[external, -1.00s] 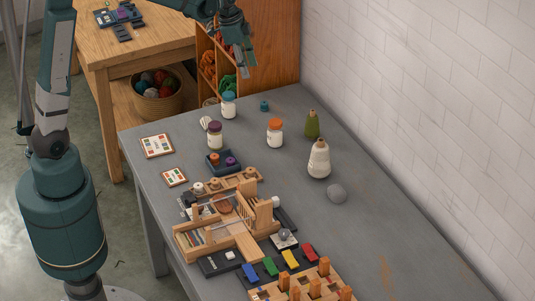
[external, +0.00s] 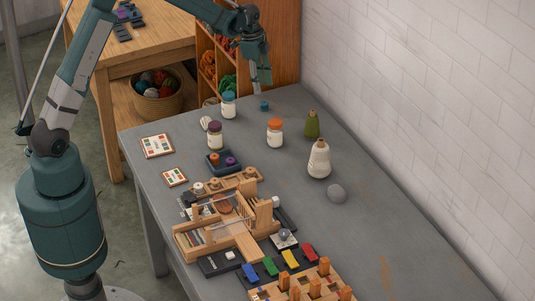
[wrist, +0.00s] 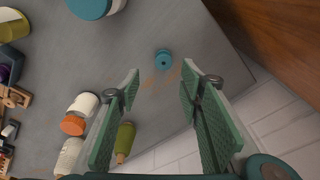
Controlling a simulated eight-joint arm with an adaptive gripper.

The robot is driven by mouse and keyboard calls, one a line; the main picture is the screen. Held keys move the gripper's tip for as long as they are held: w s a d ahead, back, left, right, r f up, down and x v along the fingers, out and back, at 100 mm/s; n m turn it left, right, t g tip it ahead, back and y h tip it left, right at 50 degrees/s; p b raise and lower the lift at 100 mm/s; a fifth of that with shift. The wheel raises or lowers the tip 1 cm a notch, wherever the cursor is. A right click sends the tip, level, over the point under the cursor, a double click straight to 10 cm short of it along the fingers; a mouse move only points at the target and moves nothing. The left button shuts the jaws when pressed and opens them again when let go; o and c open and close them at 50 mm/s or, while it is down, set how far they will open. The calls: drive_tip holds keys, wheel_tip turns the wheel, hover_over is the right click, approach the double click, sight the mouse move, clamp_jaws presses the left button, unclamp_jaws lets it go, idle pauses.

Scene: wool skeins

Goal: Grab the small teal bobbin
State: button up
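The small teal bobbin (external: 264,105) stands on the grey table near its far end. In the wrist view the bobbin (wrist: 163,59) is seen from above, beyond and between the two fingertips, with bare table around it. My gripper (external: 258,88) is above the table, just over and slightly left of the bobbin in the external view. In the wrist view my gripper (wrist: 166,82) has its fingers spread wide, with nothing between the pads. The exact height of the fingertips over the table is hard to tell.
A white jar with a teal lid (external: 228,105) stands left of the bobbin. An orange-lidded jar (external: 275,133), a green cone (external: 312,124) and a white cone (external: 319,160) stand nearer. A wooden shelf (external: 283,50) rises behind the table, and a wall lies to the right.

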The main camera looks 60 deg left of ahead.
sight(264, 102)
drive_tip(key=shift+w+a+f, duration=0.2)
drive_tip(key=shift+a+f, duration=0.15)
drive_tip(key=shift+f, duration=0.3)
drive_tip(key=shift+w+d+f, duration=0.15)
drive_tip(key=shift+f, duration=1.15)
drive_tip(key=shift+w+d+f+b, duration=0.15)
drive_tip(key=shift+f+b, duration=0.15)
drive_tip(key=shift+f, duration=1)
drive_tip(key=shift+w+d+f+b, duration=0.1)
drive_tip(key=shift+f+b, duration=0.2)
drive_tip(key=shift+f, duration=1)
drive_tip(key=shift+c, duration=0.5)
drive_tip(key=c, duration=0.7)
